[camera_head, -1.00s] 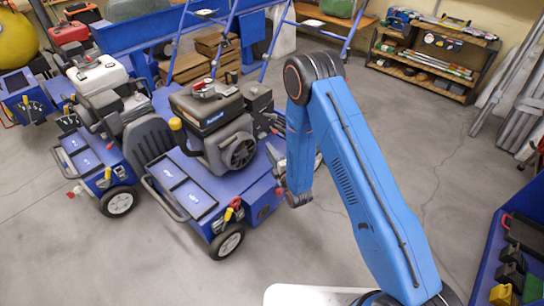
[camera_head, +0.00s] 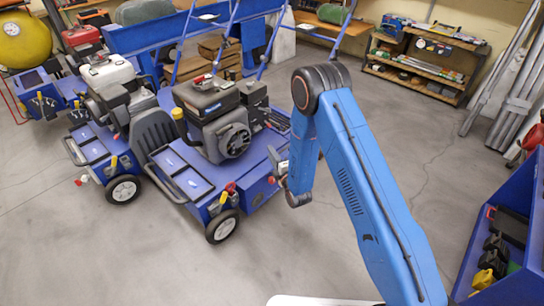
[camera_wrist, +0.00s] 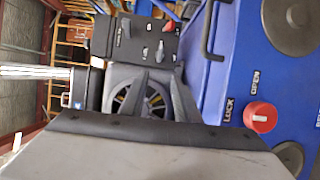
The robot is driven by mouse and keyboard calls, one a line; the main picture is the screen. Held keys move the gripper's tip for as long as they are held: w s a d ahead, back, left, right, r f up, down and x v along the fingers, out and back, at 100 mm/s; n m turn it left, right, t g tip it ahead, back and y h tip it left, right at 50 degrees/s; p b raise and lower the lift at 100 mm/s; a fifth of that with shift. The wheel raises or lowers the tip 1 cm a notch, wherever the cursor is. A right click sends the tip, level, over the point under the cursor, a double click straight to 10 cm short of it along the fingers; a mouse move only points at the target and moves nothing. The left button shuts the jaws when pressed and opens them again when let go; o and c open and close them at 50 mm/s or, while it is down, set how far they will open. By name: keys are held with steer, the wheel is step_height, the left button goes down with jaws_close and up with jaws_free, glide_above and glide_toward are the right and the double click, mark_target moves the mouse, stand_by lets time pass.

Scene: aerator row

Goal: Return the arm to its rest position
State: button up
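My blue arm is bent at the elbow, its forearm hanging down in the head view. My gripper (camera_wrist: 159,74) shows in the wrist view as two dark fingers, apart at the tips with nothing between them. In the head view it is mostly hidden by the wrist, beside the right side of the nearest blue aerator (camera_head: 190,176). In the wrist view, an engine's round fan grille (camera_wrist: 140,98) lies beyond the fingers. A red knob (camera_wrist: 260,117) between LOCK and OPEN labels is to their right, on a blue panel.
A second aerator (camera_head: 85,147) stands to the left. A blue cart (camera_head: 520,255) with dark and yellow items is at the lower right. A low shelf (camera_head: 425,66) and leaning metal profiles (camera_head: 515,100) are at the back right. The floor between them is clear.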

stand_by(0.3)
steer(key=d+r+m+g+h, duration=0.2)
steer(key=d+r+m, duration=0.2)
steer(key=d+r, duration=0.5)
steer(key=d+r+m+g+h, duration=0.1)
steer(key=d+r+m+h, duration=0.35)
steer(key=r, duration=0.95)
steer(key=s+d+r+m+g, duration=0.2)
steer(key=s+d+r+m, duration=0.2)
steer(key=s+d+r, duration=0.4)
steer(key=s+d+r+m+g+h, duration=0.1)
steer(key=s+d+r+m, duration=0.2)
steer(key=s+d, duration=0.45)
steer(key=s+d+r+m+g+h, duration=0.1)
steer(key=s+d+r+m+g, duration=0.2)
steer(key=s, duration=0.8)
steer(key=s+d+m+g, duration=0.1)
steer(key=s+d+m, duration=0.1)
steer(key=s, duration=0.8)
steer(key=s+d+m, duration=0.3)
steer(key=s, duration=0.8)
steer(key=shift+s+d+m+g, duration=0.2)
steer(key=shift+s+m+g, duration=0.05)
steer(key=shift+m+g, duration=0.15)
steer(key=shift+r+h, duration=0.1)
steer(key=shift+h, duration=0.15)
